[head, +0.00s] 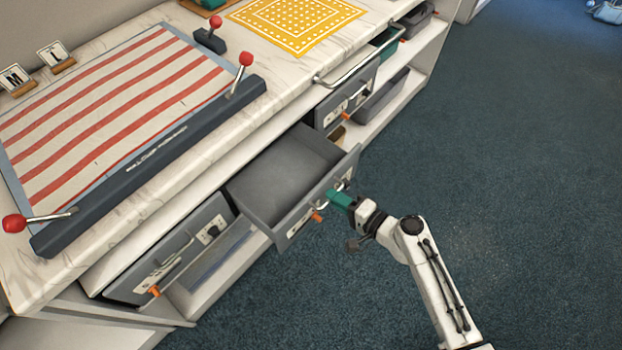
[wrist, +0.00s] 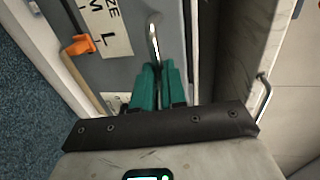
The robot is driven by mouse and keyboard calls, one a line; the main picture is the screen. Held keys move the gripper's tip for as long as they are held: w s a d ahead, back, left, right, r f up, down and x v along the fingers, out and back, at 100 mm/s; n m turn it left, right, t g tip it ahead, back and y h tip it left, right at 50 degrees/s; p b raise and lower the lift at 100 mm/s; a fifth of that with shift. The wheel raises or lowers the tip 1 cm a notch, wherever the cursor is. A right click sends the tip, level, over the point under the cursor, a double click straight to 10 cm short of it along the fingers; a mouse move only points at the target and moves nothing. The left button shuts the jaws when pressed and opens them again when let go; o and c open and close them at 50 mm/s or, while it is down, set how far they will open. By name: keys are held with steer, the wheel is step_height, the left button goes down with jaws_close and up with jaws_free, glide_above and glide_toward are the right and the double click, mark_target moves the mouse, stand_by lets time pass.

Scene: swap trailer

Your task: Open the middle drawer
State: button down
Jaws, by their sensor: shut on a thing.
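The middle drawer (head: 285,175) is a grey drawer under the counter. It is pulled well out, and its inside looks empty. Its front carries a pale label, an orange tab and a metal handle. My gripper (head: 340,196) is at the right part of the drawer front, with its green fingers shut on the metal handle (wrist: 154,40). In the wrist view the green fingers (wrist: 158,84) close around the lower end of the handle, beside the label and the orange tab (wrist: 80,45).
A closed drawer (head: 160,262) is at the left, and another drawer (head: 348,98) is at the right. The counter above holds a striped cloth (head: 110,95) under a dark bar with red-knobbed levers, and a yellow cloth (head: 295,22).

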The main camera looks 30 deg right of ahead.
steer(key=f+b+v, duration=0.2)
steer(key=v, duration=0.9)
steer(key=shift+s+f, duration=0.2)
steer(key=shift+s, duration=0.05)
steer(key=c, duration=1.2)
jaws_free()
steer(key=shift+d, duration=0.1)
steer(key=v, duration=1)
steer(key=shift+s, duration=0.35)
steer(key=shift+d+r, duration=0.1)
